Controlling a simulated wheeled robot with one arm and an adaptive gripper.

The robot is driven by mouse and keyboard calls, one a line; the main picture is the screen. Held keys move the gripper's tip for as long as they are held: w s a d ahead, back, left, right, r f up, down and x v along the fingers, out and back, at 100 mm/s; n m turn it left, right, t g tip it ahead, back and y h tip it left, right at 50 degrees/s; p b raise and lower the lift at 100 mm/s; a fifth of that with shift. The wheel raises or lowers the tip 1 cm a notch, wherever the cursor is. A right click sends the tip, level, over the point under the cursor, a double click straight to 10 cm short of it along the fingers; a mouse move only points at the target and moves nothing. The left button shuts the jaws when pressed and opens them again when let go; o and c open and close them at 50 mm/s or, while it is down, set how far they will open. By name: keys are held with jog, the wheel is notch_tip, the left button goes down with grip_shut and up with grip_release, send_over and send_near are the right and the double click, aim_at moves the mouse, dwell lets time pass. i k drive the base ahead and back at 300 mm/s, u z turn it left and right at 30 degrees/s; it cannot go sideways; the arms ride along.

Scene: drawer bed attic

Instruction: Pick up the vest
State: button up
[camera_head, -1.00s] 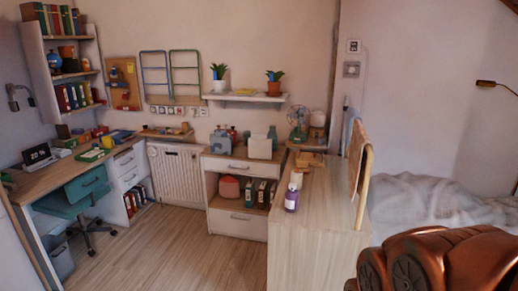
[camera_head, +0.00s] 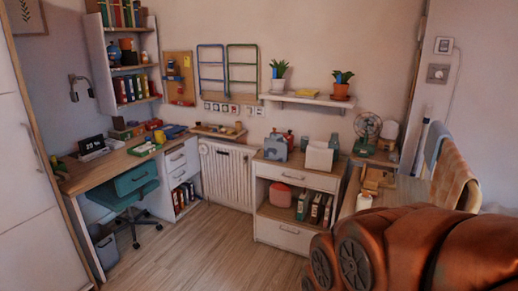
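No garment shows clearly as a vest. A tan cloth (camera_head: 456,172) and a light blue cloth (camera_head: 434,144) hang side by side at the right, over the far-right end of the wooden counter. Either could be a garment; I cannot tell. My copper-coloured arm fills the lower right and hides the lower part of the tan cloth's surroundings and most of the counter. My gripper is out of view.
A desk (camera_head: 100,170) with a teal chair (camera_head: 130,188) stands at the left. A drawer unit (camera_head: 285,235) and a radiator (camera_head: 226,168) line the back wall. A white cabinet (camera_head: 30,190) edges the far left. The wooden floor (camera_head: 190,250) in the middle is clear.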

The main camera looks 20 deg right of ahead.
aim_at(318, 157)
jog(key=u, duration=0.3)
jog(key=i, duration=2.2)
jog(key=z, duration=0.6)
jog(key=i, duration=0.9)
jog(key=z, duration=0.45)
